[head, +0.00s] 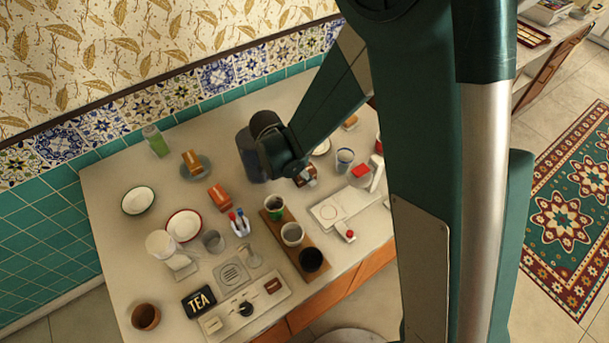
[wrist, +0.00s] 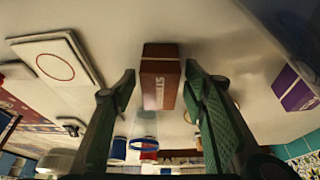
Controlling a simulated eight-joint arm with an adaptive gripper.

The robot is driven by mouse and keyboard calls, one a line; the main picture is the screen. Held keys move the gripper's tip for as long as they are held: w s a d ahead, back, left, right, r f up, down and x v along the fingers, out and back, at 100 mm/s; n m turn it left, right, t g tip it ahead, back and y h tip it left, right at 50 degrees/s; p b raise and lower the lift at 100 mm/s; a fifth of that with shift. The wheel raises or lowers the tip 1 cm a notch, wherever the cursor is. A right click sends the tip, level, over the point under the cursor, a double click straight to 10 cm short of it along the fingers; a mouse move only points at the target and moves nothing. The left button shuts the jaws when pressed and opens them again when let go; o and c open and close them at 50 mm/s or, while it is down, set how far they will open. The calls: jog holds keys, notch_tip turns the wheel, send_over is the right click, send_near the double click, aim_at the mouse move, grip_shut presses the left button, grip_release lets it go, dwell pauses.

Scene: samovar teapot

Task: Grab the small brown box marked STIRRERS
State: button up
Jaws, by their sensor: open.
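In the wrist view, a small brown box (wrist: 158,70) with pale lettering beginning "STI" on one side stands between my two fingertips. My gripper (wrist: 160,84) is open, with one green-and-black finger on each side of the box. A narrow gap shows on both sides, and neither finger visibly presses on it. In the head view, my gripper (head: 306,178) is low over the right half of the counter, and the box cannot be told clearly from the fingers there.
A purple box (wrist: 296,90) is at the right of the wrist view. A wooden tray (head: 277,226) holds several cups.

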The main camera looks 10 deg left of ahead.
dwell(0.4)
jog(key=c, duration=1)
jog(key=shift+r, duration=0.1)
jog(key=shift+r+p, duration=0.7)
jog(key=shift+r, duration=4.2)
